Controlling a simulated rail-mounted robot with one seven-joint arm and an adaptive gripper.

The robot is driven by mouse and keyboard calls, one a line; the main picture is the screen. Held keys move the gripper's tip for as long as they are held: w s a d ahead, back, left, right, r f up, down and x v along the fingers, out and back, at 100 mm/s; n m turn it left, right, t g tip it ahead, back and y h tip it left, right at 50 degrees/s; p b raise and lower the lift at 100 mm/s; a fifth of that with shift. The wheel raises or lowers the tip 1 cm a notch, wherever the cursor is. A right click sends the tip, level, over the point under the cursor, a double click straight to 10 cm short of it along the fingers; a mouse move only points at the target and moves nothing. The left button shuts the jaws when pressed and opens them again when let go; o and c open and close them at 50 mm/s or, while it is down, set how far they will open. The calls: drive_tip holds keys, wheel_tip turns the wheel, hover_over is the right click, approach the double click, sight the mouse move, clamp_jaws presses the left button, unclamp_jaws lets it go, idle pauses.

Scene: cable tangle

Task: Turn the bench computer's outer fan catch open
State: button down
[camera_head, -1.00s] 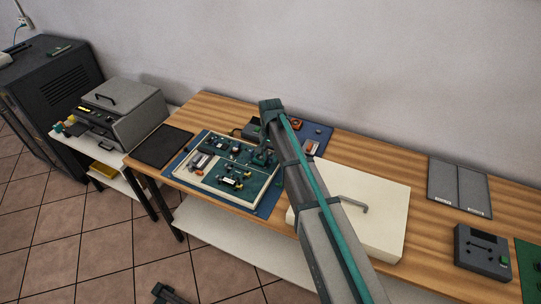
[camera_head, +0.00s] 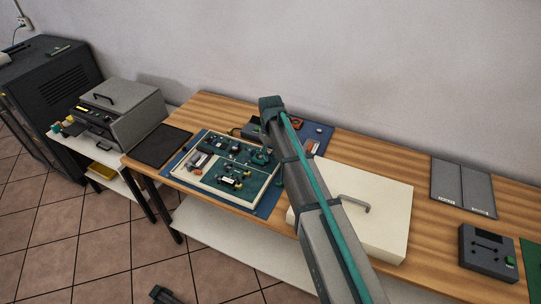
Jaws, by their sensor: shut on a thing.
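The bench computer (camera_head: 203,183) is an open, pale-rimmed tray with green boards and small parts, lying on a blue mat (camera_head: 268,203) on the wooden bench.
A cream panel with a grey handle (camera_head: 393,208) lies right of the computer, partly behind my arm. A dark pad (camera_head: 160,146) lies to the left. Grey plates (camera_head: 463,187) and a dark control box (camera_head: 488,252) are farther right. Bare bench (camera_head: 390,160) lies behind the panel.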

drive_tip(key=n, duration=0.3)
drive_tip(key=shift+n+b, duration=0.3)
drive_tip(key=shift+n, duration=1.9)
drive_tip(key=c, duration=0.9)
unclamp_jaws()
wheel_tip(320, 180, up, 12)
drive_tip(key=shift+r, duration=0.1)
